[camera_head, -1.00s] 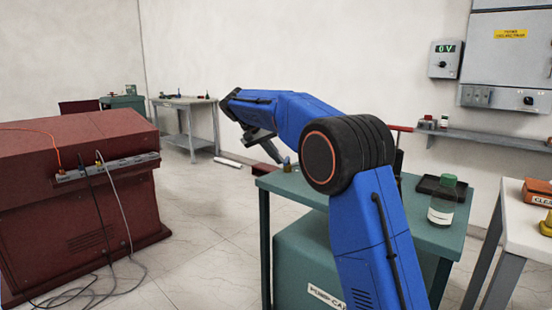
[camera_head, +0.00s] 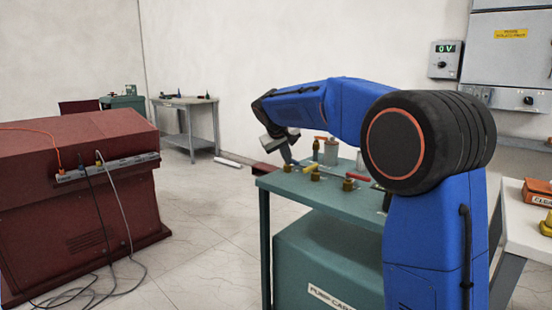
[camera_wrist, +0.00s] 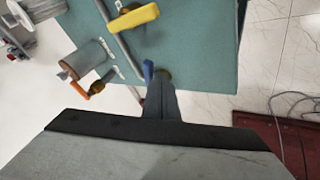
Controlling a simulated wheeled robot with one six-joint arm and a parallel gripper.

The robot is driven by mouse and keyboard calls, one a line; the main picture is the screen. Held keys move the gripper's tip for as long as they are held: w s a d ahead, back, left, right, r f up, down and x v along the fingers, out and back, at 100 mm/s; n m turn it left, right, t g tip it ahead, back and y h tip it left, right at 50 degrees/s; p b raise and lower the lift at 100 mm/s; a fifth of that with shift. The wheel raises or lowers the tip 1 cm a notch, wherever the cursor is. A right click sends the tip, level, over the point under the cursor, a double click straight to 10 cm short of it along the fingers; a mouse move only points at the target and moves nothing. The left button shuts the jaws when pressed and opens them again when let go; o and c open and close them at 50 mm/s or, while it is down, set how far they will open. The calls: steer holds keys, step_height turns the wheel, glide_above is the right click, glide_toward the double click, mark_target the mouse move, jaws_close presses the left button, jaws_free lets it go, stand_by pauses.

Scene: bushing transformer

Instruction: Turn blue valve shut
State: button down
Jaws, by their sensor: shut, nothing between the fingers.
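The blue valve handle (camera_wrist: 148,71) shows in the wrist view as a short blue lever at the edge of the teal cart top. A brass part (camera_wrist: 166,75) sits just right of it. My gripper (camera_wrist: 160,85) is shut and empty, its fingers right up against the handle in the picture; I cannot tell whether they touch. In the head view my gripper (camera_head: 288,160) is low over the cart's far left corner. The blue handle cannot be made out there.
The teal pump cart (camera_head: 325,205) also carries a yellow valve handle (camera_wrist: 133,18), an orange handle (camera_wrist: 80,89) and a red handle (camera_head: 357,177). A grey pipe (camera_wrist: 120,45) runs along it. A maroon cabinet (camera_head: 80,200) stands left, with open floor between.

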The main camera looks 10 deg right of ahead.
steer(key=d+n+y, duration=0.1)
steer(key=n+t, duration=0.1)
steer(key=shift+s+d+n+y, duration=0.15)
steer(key=shift+d+n+y, duration=0.25)
steer(key=shift+d, duration=0.4)
stand_by(0.3)
